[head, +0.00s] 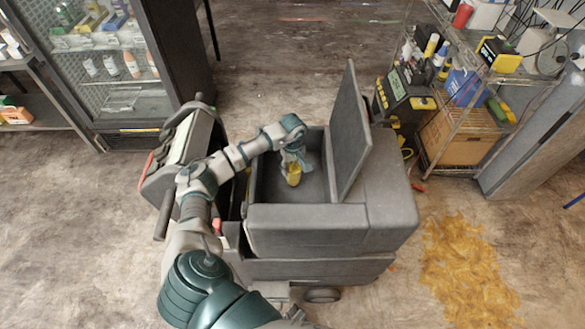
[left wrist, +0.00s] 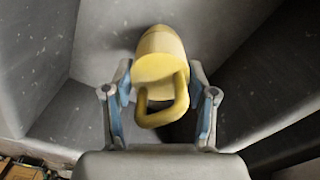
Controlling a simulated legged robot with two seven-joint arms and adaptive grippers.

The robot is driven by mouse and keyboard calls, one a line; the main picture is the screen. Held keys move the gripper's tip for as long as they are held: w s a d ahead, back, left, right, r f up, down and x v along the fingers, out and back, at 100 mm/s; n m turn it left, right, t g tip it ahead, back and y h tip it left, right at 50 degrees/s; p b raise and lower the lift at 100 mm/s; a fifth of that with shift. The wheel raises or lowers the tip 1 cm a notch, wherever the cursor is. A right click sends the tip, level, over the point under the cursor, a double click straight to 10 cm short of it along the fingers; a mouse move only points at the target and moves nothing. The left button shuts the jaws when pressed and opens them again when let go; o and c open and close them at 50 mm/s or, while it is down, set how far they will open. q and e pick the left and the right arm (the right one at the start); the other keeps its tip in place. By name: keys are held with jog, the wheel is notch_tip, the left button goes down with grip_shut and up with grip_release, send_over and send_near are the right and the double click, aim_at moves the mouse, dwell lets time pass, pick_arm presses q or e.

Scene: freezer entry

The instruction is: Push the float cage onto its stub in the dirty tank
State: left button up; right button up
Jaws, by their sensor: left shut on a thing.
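The yellow float cage (head: 294,178) is inside the open grey dirty tank (head: 308,218), near the tank's far inner wall. My left gripper (head: 292,160) reaches down into the tank and is shut on the cage. In the left wrist view, the cage (left wrist: 160,60) has a rounded body and a loop on the near side. The two fingers of my left gripper (left wrist: 160,82) stand on either side of it. The stub does not show; the cage hides what lies behind it, so I cannot tell whether the cage touches it. My right gripper is not in view.
The tank's raised lid (head: 349,130) stands upright on the right of the opening. The grey machine's handle part (head: 180,150) is on the left. A wire shelf (head: 462,95) stands at the right. A yellow-brown spill (head: 462,270) lies on the floor.

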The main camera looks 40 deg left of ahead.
pick_arm(q)
jog(key=shift+r, duration=0.5)
dwell(1.5)
jog(key=shift+f+b, duration=1.3)
jog(key=shift+f, duration=0.4)
jog(key=o, duration=1.2)
jog(key=shift+o, duration=0.2)
jog(key=shift+r, duration=0.1)
